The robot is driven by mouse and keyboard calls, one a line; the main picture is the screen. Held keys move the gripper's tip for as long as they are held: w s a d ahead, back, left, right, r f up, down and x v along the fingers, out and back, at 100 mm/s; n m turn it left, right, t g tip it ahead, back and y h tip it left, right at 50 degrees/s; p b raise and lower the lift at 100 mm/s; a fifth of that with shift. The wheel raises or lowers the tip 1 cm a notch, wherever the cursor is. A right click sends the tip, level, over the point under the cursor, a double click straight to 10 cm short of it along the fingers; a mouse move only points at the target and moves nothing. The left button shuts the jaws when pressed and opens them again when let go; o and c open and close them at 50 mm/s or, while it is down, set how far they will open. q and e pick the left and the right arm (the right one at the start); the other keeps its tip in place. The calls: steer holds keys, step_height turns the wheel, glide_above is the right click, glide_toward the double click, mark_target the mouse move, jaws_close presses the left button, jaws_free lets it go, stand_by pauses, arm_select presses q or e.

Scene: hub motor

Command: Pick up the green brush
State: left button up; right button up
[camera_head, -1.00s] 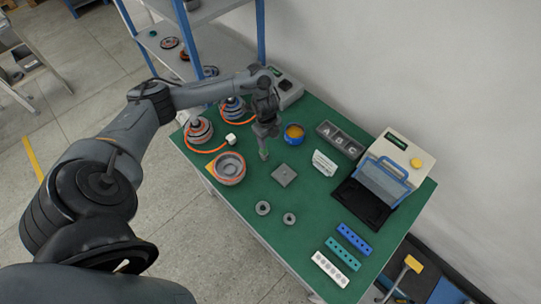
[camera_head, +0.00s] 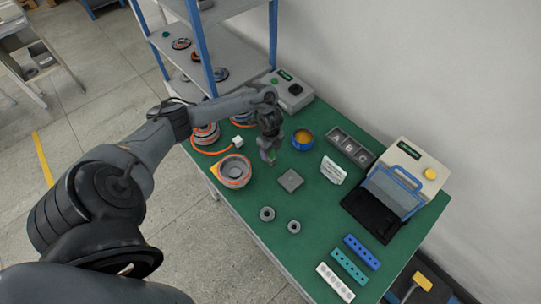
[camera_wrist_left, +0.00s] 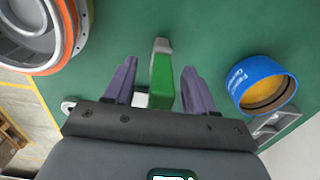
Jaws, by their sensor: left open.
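The green brush (camera_wrist_left: 161,78) stands out between the two open fingers of my left gripper (camera_wrist_left: 158,72) in the left wrist view. It has a green body and a grey-white tip, with a visible gap to each finger. In the head view my left gripper (camera_head: 268,153) points down over the green table, between the grey motor housing and the blue cup. A small bit of green shows at its fingertips there, and the arm hides most of the brush. My right gripper is in neither view.
The motor housing (camera_head: 234,171) with an orange rim is left of the gripper, and the blue cup (camera_head: 302,139) is right. A grey square plate (camera_head: 290,181) and white card (camera_head: 333,171) lie nearby. A metal shelf (camera_head: 205,50) stands behind.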

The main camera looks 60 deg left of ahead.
arm_select(q)
steer(key=shift+f, duration=0.7)
steer(key=c, duration=1)
steer(key=shift+r, duration=0.1)
